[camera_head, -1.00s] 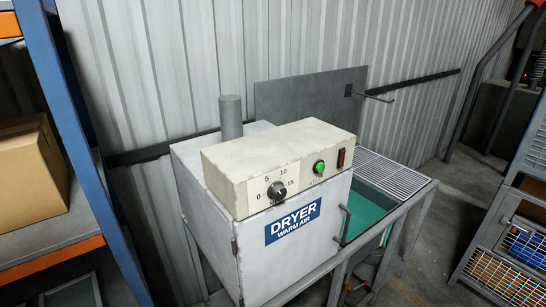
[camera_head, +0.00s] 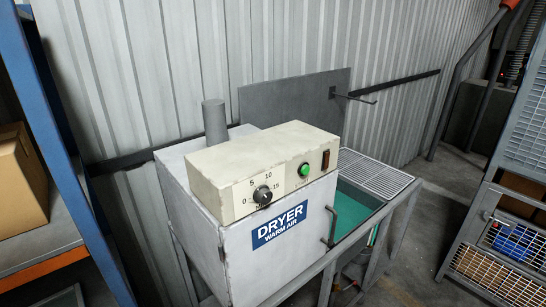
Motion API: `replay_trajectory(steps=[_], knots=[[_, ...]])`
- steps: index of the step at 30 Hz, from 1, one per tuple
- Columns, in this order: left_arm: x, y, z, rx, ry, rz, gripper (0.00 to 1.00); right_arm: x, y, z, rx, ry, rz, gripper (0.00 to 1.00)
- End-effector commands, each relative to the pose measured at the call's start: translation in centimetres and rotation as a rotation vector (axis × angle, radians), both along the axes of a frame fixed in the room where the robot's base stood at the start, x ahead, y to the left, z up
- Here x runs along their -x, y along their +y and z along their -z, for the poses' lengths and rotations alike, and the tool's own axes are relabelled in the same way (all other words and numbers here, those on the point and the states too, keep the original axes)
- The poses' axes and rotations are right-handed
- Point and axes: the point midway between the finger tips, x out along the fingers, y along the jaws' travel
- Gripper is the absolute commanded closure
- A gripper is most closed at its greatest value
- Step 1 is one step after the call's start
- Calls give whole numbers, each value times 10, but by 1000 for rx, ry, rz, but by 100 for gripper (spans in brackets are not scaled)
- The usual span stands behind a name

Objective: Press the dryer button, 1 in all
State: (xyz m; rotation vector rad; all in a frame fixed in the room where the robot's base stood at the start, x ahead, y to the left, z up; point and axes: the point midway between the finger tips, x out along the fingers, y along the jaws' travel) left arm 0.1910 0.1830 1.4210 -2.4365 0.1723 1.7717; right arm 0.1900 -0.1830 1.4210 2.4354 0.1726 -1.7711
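The dryer (camera_head: 232,258) is a grey box with a blue "DRYER WARM AIR" label on its front door. A cream control box (camera_head: 240,166) sits on top of it. The green dryer button (camera_head: 304,170) is on the right part of the control box's front face, between the black timer dial (camera_head: 262,194) and a dark reddish rocker switch (camera_head: 325,160). The button is unobstructed. Neither of my grippers shows in the head view.
A blue and orange shelf (camera_head: 62,150) with a cardboard box (camera_head: 18,180) stands close on the left. A wire drain rack (camera_head: 375,174) and green basin (camera_head: 352,212) adjoin the dryer's right side. Wire cages (camera_head: 505,240) stand at the right, with open floor between.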

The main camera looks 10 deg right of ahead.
Motion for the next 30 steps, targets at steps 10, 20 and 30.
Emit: replay_trajectory(steps=[10,20,30], knots=[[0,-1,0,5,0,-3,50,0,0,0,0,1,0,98],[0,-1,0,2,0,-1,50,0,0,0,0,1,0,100],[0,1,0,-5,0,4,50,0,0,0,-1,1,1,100]])
